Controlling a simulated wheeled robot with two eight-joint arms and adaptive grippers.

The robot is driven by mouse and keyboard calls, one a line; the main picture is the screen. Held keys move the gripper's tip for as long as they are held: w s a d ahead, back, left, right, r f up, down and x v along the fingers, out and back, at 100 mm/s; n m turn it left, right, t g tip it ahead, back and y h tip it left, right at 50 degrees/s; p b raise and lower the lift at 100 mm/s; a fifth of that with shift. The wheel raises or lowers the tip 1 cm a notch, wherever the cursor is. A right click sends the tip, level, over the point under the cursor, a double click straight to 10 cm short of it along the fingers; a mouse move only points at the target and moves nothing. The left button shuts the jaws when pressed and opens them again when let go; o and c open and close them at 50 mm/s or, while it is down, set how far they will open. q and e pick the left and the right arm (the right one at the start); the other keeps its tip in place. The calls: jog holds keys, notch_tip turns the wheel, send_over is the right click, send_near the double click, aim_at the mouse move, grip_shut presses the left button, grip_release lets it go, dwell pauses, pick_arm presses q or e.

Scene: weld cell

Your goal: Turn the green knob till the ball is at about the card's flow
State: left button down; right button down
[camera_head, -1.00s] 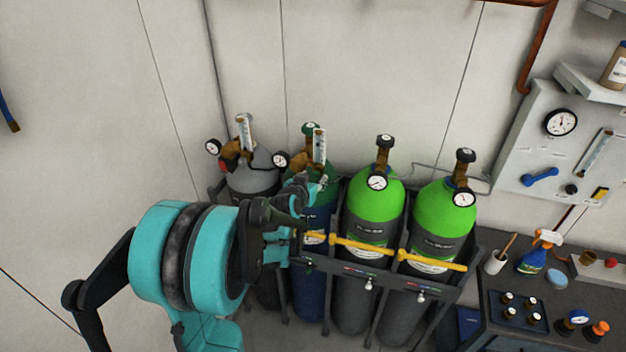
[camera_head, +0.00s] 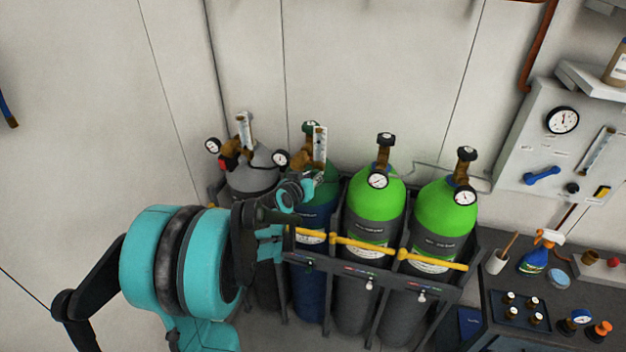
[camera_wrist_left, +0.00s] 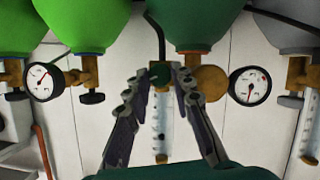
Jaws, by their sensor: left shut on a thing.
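The green knob (camera_wrist_left: 160,76) sits at the end of a clear flow tube (camera_wrist_left: 161,125) in the left wrist view, which shows the scene upside down. My left gripper (camera_wrist_left: 161,70) is shut on the knob, one finger on each side. In the head view my left gripper (camera_head: 308,186) is at the green-topped blue cylinder (camera_head: 316,215), below its flow tube (camera_head: 319,145), and the knob is hidden. I cannot pick out the card. My right gripper is not in view.
A grey cylinder (camera_head: 250,180) with its own flow tube stands to the left, two bright green-topped cylinders (camera_head: 375,205) to the right. Yellow bars (camera_head: 365,247) cross the rack front. A gauge (camera_wrist_left: 249,86) is close beside the fingers. A bench (camera_head: 550,300) stands at right.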

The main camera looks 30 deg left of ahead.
pick_arm(q)
jog(key=shift+a+f+n+t+h+b, duration=0.15)
jog(key=shift+n+t+h+b, duration=0.25)
jog(key=shift+n+h+b, duration=0.6)
jog(key=shift+a+f+n+t+h+b, duration=0.1)
jog(key=shift+n+t+h+b, duration=0.4)
jog(key=shift+n+b, duration=0.85)
jog(key=shift+r+n, duration=0.1)
jog(key=shift+n, duration=0.25)
jog(key=c, duration=1.3)
grip_release()
jog(key=shift+s, duration=0.15)
jog(key=v, duration=1.1)
jog(key=shift+s+r, duration=0.2)
jog(key=shift+s, duration=0.15)
